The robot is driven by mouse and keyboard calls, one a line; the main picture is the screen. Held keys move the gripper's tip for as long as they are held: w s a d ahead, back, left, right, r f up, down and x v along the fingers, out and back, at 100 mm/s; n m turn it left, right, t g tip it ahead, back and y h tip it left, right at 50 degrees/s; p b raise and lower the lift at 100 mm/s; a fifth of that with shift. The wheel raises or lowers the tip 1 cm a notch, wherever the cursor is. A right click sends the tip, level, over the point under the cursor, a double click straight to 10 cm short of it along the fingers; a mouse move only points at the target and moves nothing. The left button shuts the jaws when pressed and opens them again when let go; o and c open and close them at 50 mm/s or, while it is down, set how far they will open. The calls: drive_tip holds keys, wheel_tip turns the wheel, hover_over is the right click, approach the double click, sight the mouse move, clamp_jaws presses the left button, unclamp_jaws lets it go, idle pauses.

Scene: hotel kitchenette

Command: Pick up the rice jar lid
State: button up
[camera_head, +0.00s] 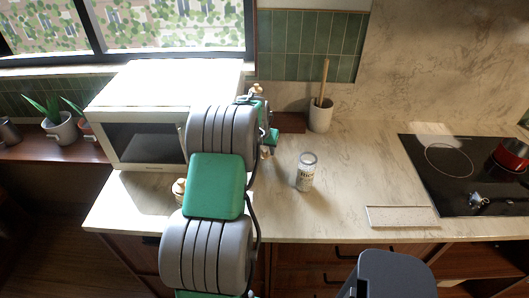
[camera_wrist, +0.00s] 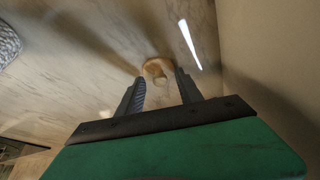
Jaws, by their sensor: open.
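A small round tan wooden piece, which looks like the rice jar lid (camera_wrist: 158,68), lies on the marble counter in the wrist view. My gripper (camera_wrist: 160,77) is open, its two fingers pointing at the lid, one tip to each side of it in the picture. I cannot tell whether they touch it. In the head view my arm hides most of this spot, and a small tan piece shows at the arm's right edge. The glass rice jar (camera_head: 306,174) stands upright on the counter, right of my arm, with no wooden lid visible on it.
A white microwave (camera_head: 145,142) stands left of my arm. A dark cooktop (camera_head: 440,165) with a red pot (camera_head: 510,156) is at the right. A white crock (camera_head: 321,117) with a wooden utensil stands at the back. A pale speckled board (camera_head: 402,217) lies near the front edge.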

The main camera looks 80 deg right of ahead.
clamp_jaws()
idle(0.3)
idle(0.4)
